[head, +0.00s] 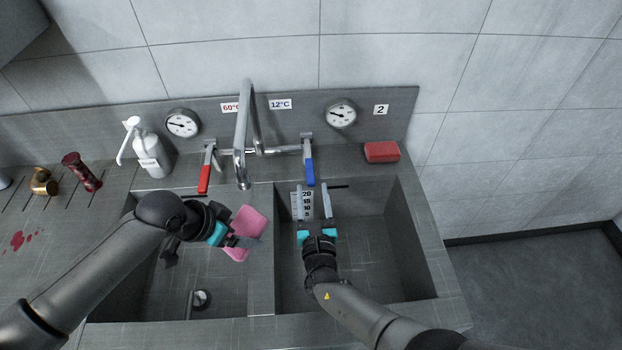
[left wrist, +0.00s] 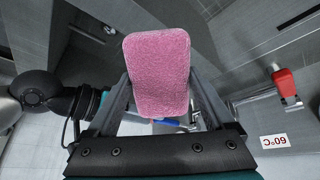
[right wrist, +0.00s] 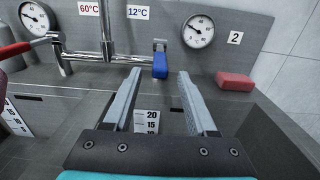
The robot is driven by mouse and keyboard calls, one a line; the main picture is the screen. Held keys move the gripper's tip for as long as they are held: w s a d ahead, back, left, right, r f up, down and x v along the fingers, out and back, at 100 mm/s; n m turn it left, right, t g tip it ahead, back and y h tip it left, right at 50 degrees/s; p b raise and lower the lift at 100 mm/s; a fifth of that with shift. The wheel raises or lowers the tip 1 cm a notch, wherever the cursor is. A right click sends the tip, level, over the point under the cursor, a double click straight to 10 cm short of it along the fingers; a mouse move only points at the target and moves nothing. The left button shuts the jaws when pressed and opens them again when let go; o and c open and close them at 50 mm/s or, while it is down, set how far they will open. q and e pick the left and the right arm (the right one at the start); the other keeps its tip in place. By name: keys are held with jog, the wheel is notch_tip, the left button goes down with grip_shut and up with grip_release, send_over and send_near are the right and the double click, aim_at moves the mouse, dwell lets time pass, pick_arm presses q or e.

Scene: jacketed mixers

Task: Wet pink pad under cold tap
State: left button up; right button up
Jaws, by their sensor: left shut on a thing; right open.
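The pink pad (head: 249,222) is gripped in my left gripper (head: 245,240), above the left basin near the divider; it fills the space between the fingers in the left wrist view (left wrist: 158,72). The tap spout (head: 241,150) ends a little above and behind the pad. No water stream is visible. My right gripper (head: 312,190) is open and empty, just in front of the blue lever; the lever (right wrist: 160,62) lies beyond the fingertips in the right wrist view.
A red sponge (head: 381,152) sits on the ledge at right. The right basin (head: 375,240) has a level scale (head: 302,203) and free room.

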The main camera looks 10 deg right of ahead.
aim_at(312, 185)
jog(key=shift+w+d, duration=0.1)
jog(key=shift+w, duration=2.05)
grip_shut()
